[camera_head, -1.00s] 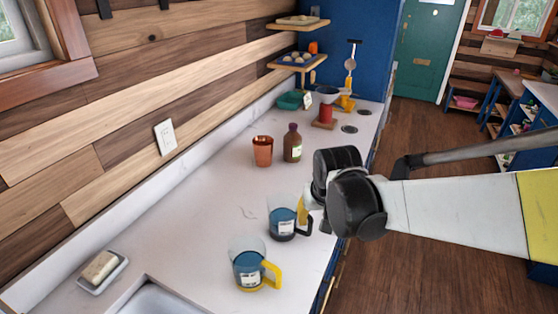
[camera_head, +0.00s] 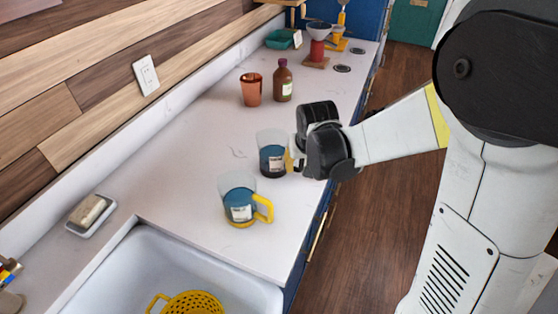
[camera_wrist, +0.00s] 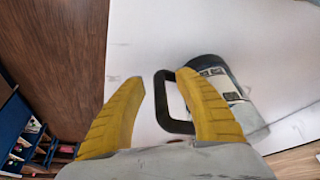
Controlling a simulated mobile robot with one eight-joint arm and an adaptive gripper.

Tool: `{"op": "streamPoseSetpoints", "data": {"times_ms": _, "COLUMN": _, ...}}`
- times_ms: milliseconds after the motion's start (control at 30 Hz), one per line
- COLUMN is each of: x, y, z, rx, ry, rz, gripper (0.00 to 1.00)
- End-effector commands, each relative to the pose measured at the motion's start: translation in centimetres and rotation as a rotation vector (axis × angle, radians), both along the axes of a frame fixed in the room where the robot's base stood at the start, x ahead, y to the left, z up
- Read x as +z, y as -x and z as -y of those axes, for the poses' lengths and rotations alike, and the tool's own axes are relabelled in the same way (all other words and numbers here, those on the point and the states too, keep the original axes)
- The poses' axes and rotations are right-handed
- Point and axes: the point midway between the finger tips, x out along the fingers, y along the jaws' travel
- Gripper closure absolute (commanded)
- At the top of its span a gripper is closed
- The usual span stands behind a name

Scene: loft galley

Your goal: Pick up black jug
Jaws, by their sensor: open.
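The black jug (camera_head: 270,160) stands upright on the white counter. It has clear upper walls, dark blue contents, a dark base and a white label. My gripper (camera_head: 289,161) is at its right side and hides its handle in the head view. In the wrist view my gripper (camera_wrist: 160,85) is open, with two yellow fingers. The jug's black handle (camera_wrist: 160,103) shows between and partly behind the fingers, overlapped by the right one. The jug's body (camera_wrist: 240,93) lies beyond that finger. I cannot tell whether a finger touches the handle.
A similar jug with a yellow handle (camera_head: 239,205) stands close in front. A copper cup (camera_head: 250,90) and brown bottle (camera_head: 282,82) stand farther back. The sink (camera_head: 130,275) holds a yellow colander (camera_head: 190,303). A soap dish (camera_head: 102,222) is at left. Counter left of the jugs is clear.

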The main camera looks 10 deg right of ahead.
Motion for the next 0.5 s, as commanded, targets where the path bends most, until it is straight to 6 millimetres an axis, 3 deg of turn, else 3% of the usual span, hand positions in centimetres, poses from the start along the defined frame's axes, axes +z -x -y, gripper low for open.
{"op": "streamPoseSetpoints", "data": {"times_ms": 133, "x": 0.11, "y": 0.04, "z": 0.01, "rx": 0.0, "ry": 0.0, "rz": 0.0, "gripper": 0.61}}
{"op": "streamPoseSetpoints", "data": {"times_ms": 167, "x": 0.12, "y": 0.03, "z": 0.01, "rx": 0.0, "ry": 0.0, "rz": 0.0, "gripper": 0.65}}
{"op": "streamPoseSetpoints", "data": {"times_ms": 267, "x": 0.13, "y": 0.03, "z": 0.01, "rx": 0.0, "ry": 0.0, "rz": 0.0, "gripper": 0.95}}
{"op": "streamPoseSetpoints", "data": {"times_ms": 300, "x": 0.13, "y": 0.03, "z": 0.01, "rx": 0.0, "ry": 0.0, "rz": 0.0, "gripper": 1.0}}
{"op": "streamPoseSetpoints", "data": {"times_ms": 500, "x": 0.14, "y": 0.03, "z": 0.0, "rx": 0.0, "ry": 0.0, "rz": 0.0, "gripper": 1.0}}
